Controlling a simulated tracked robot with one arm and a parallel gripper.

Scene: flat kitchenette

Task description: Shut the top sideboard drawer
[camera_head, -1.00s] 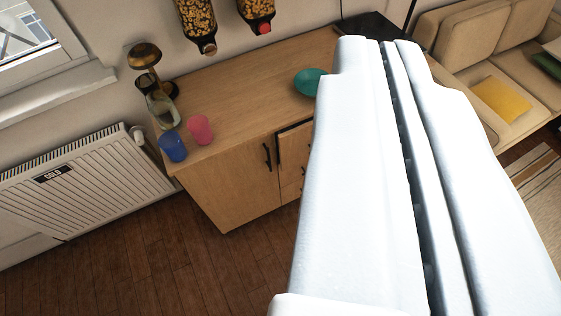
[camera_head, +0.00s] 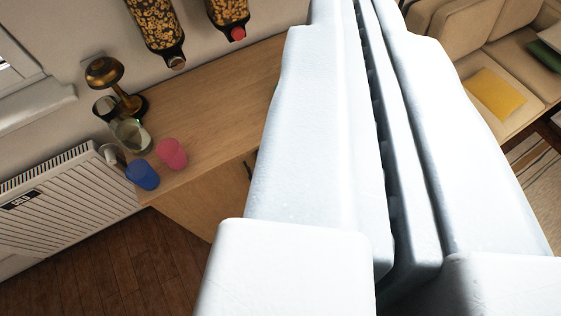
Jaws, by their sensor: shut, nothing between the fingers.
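The wooden sideboard (camera_head: 215,125) stands against the wall left of centre. Its left door front (camera_head: 208,199) shows, with part of a dark handle (camera_head: 249,170). The top drawer is hidden behind my gripper, so I cannot tell how far it stands open. My gripper (camera_head: 355,8) is large and white and covers the middle and right of the view. Its two fingers are shut together with only a thin dark seam between them, and hold nothing. It reaches over the sideboard in the picture; I cannot tell whether it touches it.
On the sideboard's left end stand a blue cup (camera_head: 142,174), a pink cup (camera_head: 171,153), a glass jug (camera_head: 131,135) and a brass-coloured scale or lamp (camera_head: 113,80). Cereal dispensers (camera_head: 157,30) hang above. A radiator (camera_head: 65,205) is left, a beige sofa (camera_head: 480,40) right. Wooden floor is clear front left.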

